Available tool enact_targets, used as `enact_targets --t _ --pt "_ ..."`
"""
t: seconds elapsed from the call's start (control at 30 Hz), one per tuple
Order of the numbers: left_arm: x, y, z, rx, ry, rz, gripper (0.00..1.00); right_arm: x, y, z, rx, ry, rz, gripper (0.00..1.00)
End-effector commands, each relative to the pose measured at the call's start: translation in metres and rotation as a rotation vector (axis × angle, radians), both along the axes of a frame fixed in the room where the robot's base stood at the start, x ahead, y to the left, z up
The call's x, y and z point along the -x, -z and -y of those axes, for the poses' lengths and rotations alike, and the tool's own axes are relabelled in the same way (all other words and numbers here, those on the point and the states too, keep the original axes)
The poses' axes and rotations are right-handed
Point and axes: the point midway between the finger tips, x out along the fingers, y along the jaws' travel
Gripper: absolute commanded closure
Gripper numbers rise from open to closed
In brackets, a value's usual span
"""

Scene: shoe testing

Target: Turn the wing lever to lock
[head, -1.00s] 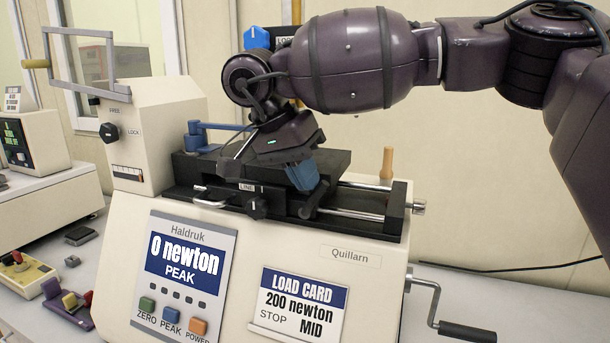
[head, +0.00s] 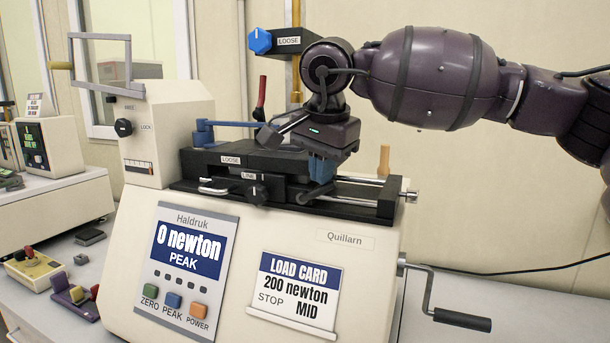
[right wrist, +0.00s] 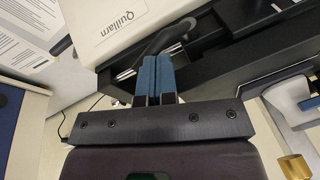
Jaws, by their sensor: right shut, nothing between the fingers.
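A black wing-shaped lever (head: 314,194) sticks up at a slant from the front right of the sliding carriage on the Quillarn machine. It also shows in the right wrist view (right wrist: 168,36), just beyond the fingertips. My right gripper (head: 322,170) points down over the carriage, close above this lever. Its blue fingers (right wrist: 155,78) are together with nothing between them. I cannot tell whether they touch the lever. A LOOSE plate (head: 230,160) and a LINE plate (head: 248,177) are on the carriage, with a black pointer knob (head: 257,192) below. My left gripper is out of view.
A wooden peg (head: 384,160) stands right of the gripper, behind the rails. A hand crank (head: 462,320) juts from the machine's right side. A blue knob (head: 260,41) and a red lever (head: 260,98) stand behind. A FREE/LOCK knob (head: 124,128) is on the left housing.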

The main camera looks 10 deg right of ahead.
Motion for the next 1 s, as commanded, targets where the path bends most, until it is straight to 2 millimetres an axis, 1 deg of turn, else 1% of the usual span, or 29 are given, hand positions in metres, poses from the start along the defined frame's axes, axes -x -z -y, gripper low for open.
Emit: enact_targets --t 0.03,0.07,0.1,0.3,0.43,0.5,0.57,0.77,1.0 --pt "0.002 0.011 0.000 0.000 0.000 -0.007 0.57 0.001 0.008 0.002 0.001 -0.001 -0.004 1.00" --pt "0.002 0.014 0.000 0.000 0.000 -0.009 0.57 0.002 0.009 0.004 0.001 -0.001 -0.004 1.00" --pt "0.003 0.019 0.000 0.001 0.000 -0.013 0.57 0.003 0.012 0.008 -0.036 0.001 0.020 1.00" --pt "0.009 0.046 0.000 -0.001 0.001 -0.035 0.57 0.008 0.023 0.015 -0.184 0.002 0.119 1.00" --pt "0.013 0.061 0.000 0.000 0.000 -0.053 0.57 0.010 0.027 0.019 -0.264 0.002 0.174 1.00" --pt "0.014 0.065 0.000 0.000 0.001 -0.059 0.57 0.012 0.029 0.020 -0.301 0.001 0.200 1.00" --pt "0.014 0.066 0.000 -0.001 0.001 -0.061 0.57 0.013 0.030 0.021 -0.329 0.001 0.219 1.00" --pt "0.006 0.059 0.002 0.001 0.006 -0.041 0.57 0.015 0.031 0.022 -0.325 -0.001 0.220 1.00" --pt "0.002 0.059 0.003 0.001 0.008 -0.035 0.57 0.016 0.032 0.023 -0.324 -0.001 0.219 1.00"
